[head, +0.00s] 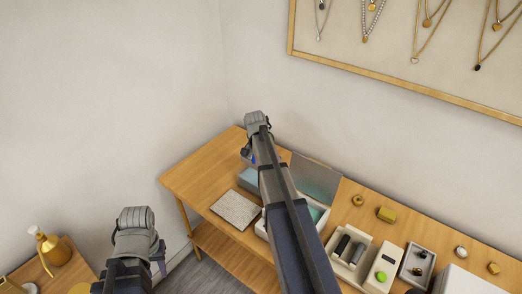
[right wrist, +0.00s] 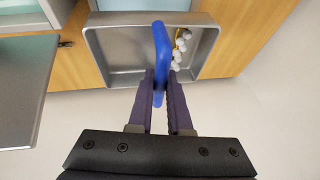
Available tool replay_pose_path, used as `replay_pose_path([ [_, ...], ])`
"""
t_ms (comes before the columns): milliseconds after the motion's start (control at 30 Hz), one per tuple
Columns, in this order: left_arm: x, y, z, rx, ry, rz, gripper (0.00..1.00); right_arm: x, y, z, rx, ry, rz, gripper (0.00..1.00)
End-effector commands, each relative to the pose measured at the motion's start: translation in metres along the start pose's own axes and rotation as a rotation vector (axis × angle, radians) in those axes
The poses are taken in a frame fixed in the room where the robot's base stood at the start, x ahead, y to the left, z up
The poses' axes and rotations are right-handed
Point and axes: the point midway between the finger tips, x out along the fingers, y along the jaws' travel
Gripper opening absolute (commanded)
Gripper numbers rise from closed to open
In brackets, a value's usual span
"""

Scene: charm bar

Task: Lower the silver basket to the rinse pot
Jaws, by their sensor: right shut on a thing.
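The silver basket (right wrist: 120,47) is a grey, open rectangular tray with a blue handle (right wrist: 160,55) standing up at its middle. White beads on a gold piece (right wrist: 180,48) lie inside it. My right gripper (right wrist: 168,95) is shut on the handle. In the head view my right arm mostly hides the basket; a bit of blue shows by the wrist. A grey-walled pot with pale blue contents (head: 250,179) stands just in front of it, probably the rinse pot. I cannot tell whether the basket touches the table. My left gripper (head: 158,268) is low at left, its jaws unclear.
A larger bath with teal contents (head: 318,213) and a raised grey lid (head: 316,176) stands to the right. A speckled mat (head: 235,209) lies on the wooden table (head: 200,175). Several small trays sit further right. The table's left back corner is clear; walls stand close behind.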

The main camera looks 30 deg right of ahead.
Motion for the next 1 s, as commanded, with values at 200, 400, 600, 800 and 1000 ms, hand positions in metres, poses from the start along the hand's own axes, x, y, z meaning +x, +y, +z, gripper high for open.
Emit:
replay_pose_path([
  [200,0.015,0.001,-0.001,0.002,0.0,0.0,0.37,0.013,0.003,0.005,0.0,0.0,0.0,0.0],
  [400,0.03,0.003,-0.002,0.003,0.0,-0.001,0.37,0.028,0.006,0.011,-0.001,0.0,0.0,0.0],
  [600,0.039,0.004,-0.002,0.003,0.0,-0.001,0.37,0.035,0.008,0.015,-0.001,0.0,0.0,0.0],
  [800,0.038,0.004,-0.002,0.002,0.0,-0.001,0.37,0.035,0.007,0.014,-0.001,0.0,0.0,0.0],
  [1000,0.039,0.004,-0.002,0.002,0.0,-0.001,0.37,0.035,0.008,0.015,-0.001,0.0,0.0,0.0],
])
